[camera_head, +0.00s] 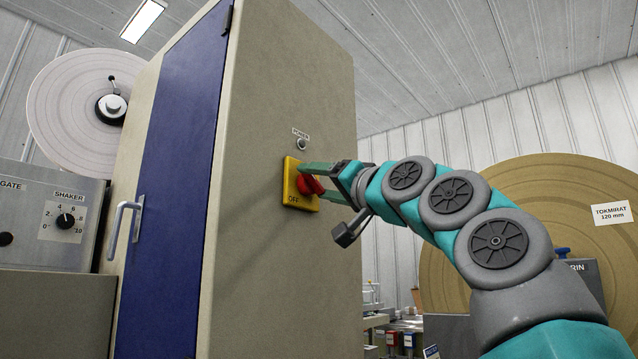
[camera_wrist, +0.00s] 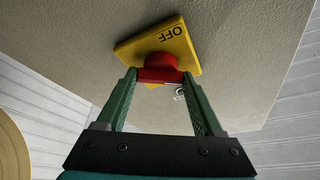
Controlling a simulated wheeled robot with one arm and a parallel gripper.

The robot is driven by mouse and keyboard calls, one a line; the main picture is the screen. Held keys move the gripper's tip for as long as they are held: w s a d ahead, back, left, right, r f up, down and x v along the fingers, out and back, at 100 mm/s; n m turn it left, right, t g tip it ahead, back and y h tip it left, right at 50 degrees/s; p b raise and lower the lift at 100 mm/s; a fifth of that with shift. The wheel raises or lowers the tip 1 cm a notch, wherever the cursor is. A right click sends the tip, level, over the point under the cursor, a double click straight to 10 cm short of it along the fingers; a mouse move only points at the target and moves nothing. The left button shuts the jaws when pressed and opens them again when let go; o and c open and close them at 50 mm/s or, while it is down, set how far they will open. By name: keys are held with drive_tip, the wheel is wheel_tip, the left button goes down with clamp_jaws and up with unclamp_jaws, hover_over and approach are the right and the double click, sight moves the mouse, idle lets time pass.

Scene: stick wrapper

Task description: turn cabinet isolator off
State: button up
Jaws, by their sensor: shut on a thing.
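The cabinet isolator is a yellow plate (camera_head: 291,187) with a red knob (camera_head: 305,184) on the side of the beige cabinet (camera_head: 262,260). The word OFF shows at the plate's lower edge in the head view. In the wrist view the plate (camera_wrist: 178,42) shows OFF upside down, and the red knob's grip bar (camera_wrist: 160,75) spans between my green fingers. My gripper (camera_head: 313,181) is shut on the knob, one finger on each side; it also fills the wrist view (camera_wrist: 160,78). My fingers hide part of the plate, and I cannot tell which mark the knob points to.
A small round lamp (camera_head: 302,144) labelled POWER sits just above the isolator. The cabinet's blue door (camera_head: 180,170) has a grey handle (camera_head: 124,226). A control box with a SHAKER dial (camera_head: 66,220) is at left. A large tan roll (camera_head: 540,190) stands behind my arm.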

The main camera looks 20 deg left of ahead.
drive_tip(key=shift+a, duration=0.1)
drive_tip(key=shift+w+n, duration=0.15)
drive_tip(key=shift+n, duration=0.35)
drive_tip(key=shift+n+g+y, duration=0.6)
drive_tip(key=shift+n, duration=0.4)
idle(0.4)
drive_tip(key=shift+n+p, duration=0.3)
drive_tip(key=shift+n, duration=0.2)
drive_tip(key=n+g+p, duration=0.1)
drive_tip(key=n, duration=0.1)
drive_tip(key=n+g+y+p, duration=0.1)
drive_tip(key=n+p, duration=0.1)
drive_tip(key=n, duration=0.1)
drive_tip(key=shift+g+y, duration=0.3)
drive_tip(key=shift+n, duration=0.3)
